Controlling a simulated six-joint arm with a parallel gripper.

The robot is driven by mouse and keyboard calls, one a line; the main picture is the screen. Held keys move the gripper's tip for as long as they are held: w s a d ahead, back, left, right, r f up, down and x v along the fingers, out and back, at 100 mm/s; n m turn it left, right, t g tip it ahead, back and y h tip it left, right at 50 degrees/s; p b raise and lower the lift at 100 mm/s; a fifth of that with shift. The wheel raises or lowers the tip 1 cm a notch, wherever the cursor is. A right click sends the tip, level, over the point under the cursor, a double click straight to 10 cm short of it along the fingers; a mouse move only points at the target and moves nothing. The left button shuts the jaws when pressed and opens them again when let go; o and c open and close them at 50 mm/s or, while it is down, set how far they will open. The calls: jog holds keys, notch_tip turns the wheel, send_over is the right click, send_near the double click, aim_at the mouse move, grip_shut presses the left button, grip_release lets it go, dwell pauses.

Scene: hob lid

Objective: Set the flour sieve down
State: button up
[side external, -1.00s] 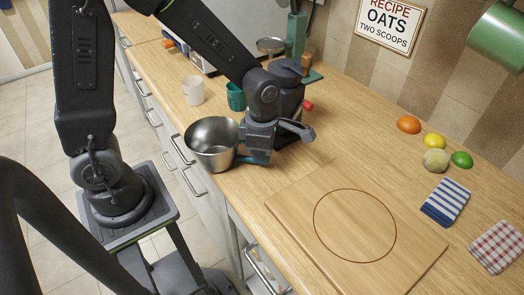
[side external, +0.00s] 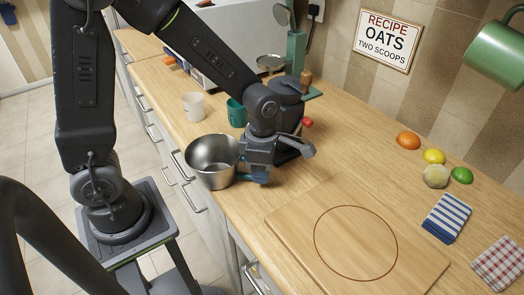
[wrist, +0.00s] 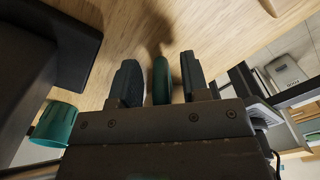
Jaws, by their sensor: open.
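The flour sieve (side external: 212,165) is a deep, shiny metal drum with a teal handle. In the side view it stands upright near the counter's front edge, left of the wooden board (side external: 290,215). My gripper (side external: 256,173) is low beside it, at its handle. In the wrist view the teal handle (wrist: 160,80) lies between the two fingers of my gripper (wrist: 158,88), with a gap on each side. The gripper is open and around the handle. The drum is out of the wrist view. The small gap under it, if any, cannot be told.
The board bears a dark red ring (side external: 316,240). A white mug (side external: 193,106) and a teal mug (side external: 236,113) stand behind the sieve, and a dark appliance (side external: 288,95) behind my wrist. Fruit (side external: 435,176) and folded cloths (side external: 446,218) lie right. The board is clear.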

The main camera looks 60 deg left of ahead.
notch_tip(320, 180, up, 11)
jog(key=shift+f, duration=0.1)
jog(key=shift+s+r, duration=0.15)
jog(key=shift+r, duration=0.35)
jog(key=shift+s+a+r+m, duration=0.2)
jog(key=shift+r+m, duration=0.1)
jog(key=shift+m, duration=0.5)
jog(key=s+a+r+m+t, duration=0.1)
jog(key=s+m, duration=0.4)
jog(key=m, duration=0.7)
jog(key=s+a+r+m+t, duration=0.1)
jog(key=s+r+m+t, duration=0.2)
jog(key=m, duration=1)
jog(key=shift+s+a+r+m+t, duration=0.3)
jog(key=shift+s+t, duration=0.5)
jog(key=shift+s, duration=0.4)
